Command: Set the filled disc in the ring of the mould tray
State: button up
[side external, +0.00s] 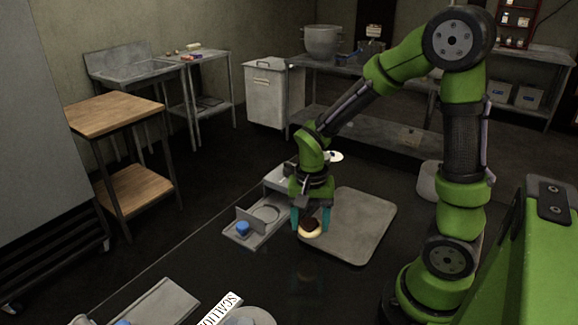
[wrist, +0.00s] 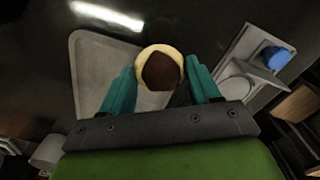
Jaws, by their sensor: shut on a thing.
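The filled disc (wrist: 159,69) is pale with a dark brown centre. My gripper (wrist: 160,88) is shut on it, with a teal finger on each side. In the side external view the disc (side external: 309,229) hangs low between the fingertips of my gripper (side external: 311,219), near the left edge of a grey board. The mould tray (side external: 262,236) is left of my gripper, and its ring (side external: 267,213) looks empty. The tray also shows at the right of the wrist view (wrist: 232,66), with the ring (wrist: 238,88) apart from the disc.
A blue piece (side external: 242,228) sits in the tray's near end, beside an upright divider (side external: 251,218). The flat grey board (side external: 358,222) lies right of my gripper. Dark table lies between.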

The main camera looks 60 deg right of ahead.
jog(key=m, duration=0.3)
jog(key=d+m, duration=0.1)
jog(key=m, duration=0.1)
jog(key=shift+f, duration=0.25)
jog(key=shift+w+m, duration=0.1)
jog(key=shift+m, duration=0.2)
jog(key=shift+w, duration=0.25)
send_over(265, 215)
jog(key=shift+s+f, duration=0.15)
jog(key=shift+f, duration=0.6)
jog(key=shift+w+f, duration=0.2)
jog(key=shift+f, duration=1.55)
jog(key=shift+f, duration=0.1)
